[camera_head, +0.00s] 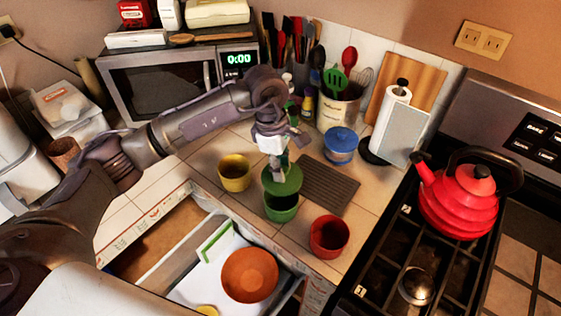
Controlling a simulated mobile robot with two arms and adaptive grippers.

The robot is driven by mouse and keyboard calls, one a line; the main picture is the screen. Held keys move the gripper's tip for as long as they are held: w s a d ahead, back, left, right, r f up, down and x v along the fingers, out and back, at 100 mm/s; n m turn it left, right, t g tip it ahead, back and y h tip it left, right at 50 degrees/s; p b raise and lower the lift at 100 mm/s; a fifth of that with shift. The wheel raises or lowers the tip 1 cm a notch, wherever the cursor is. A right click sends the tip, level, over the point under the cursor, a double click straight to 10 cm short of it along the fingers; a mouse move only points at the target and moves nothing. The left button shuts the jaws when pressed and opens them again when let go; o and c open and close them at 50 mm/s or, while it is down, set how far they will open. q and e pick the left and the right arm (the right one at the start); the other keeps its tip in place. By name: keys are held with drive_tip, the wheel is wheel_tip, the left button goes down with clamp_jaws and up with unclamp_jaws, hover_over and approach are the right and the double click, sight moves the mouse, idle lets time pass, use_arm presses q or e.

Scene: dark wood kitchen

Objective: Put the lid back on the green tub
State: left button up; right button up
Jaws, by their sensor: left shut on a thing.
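The green tub (281,214) stands upright on the tiled counter, and part of its open mouth shows. My left gripper (279,162) is directly above it, pointing down and shut on the green lid (285,186). The lid looks tilted, over the back part of the tub's mouth. A dark gap shows between the lid's front edge and the tub's front rim. I cannot tell whether the lid's back edge touches the tub. My right gripper is not in view.
A yellow tub (234,174) stands left, a red tub (328,238) front right, and a lidded blue tub (340,147) behind right. A dark ribbed mat (328,186) lies beside the green tub. An open drawer holding an orange bowl (249,275) is in front. A red kettle (463,200) sits on the stove.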

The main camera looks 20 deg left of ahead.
sight(280, 184)
use_arm(q)
drive_tip(key=shift+s+f, duration=0.3)
drive_tip(key=shift+f, duration=0.1)
drive_tip(key=shift+f+b, duration=0.35)
drive_tip(key=shift+w+f+b, duration=0.1)
drive_tip(key=shift+f+b, duration=1.45)
drive_tip(key=shift+f, duration=0.85)
drive_tip(key=shift+b, duration=0.65)
drive_tip(key=shift+f+b, duration=0.15)
drive_tip(key=shift+b, duration=0.65)
idle(0.4)
